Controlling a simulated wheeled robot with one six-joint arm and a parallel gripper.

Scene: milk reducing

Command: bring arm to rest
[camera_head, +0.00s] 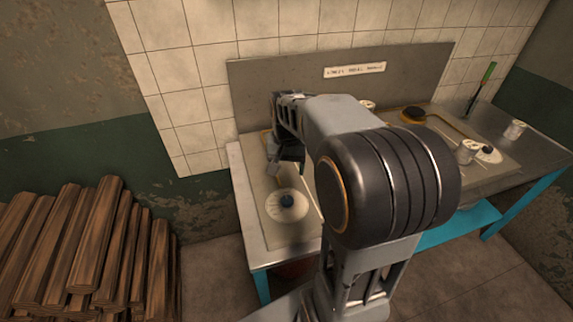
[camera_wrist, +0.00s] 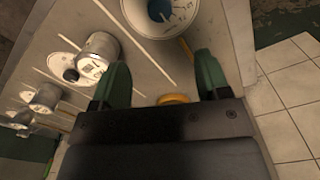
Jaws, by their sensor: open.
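My gripper (camera_head: 288,165) hangs over the left part of the metal worktable (camera_head: 243,190) in the head view. My arm reaches across the middle of that view and hides much of the table. In the wrist view my gripper (camera_wrist: 163,76) shows two dark green fingers spread apart, with nothing held between them. A round vessel (camera_wrist: 172,20) with a pale rim and a bluish inside lies beyond the fingertips. A yellow round piece (camera_wrist: 172,98) shows partly between the fingers, close to the gripper body.
Wooden planks (camera_head: 85,245) are stacked at left.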

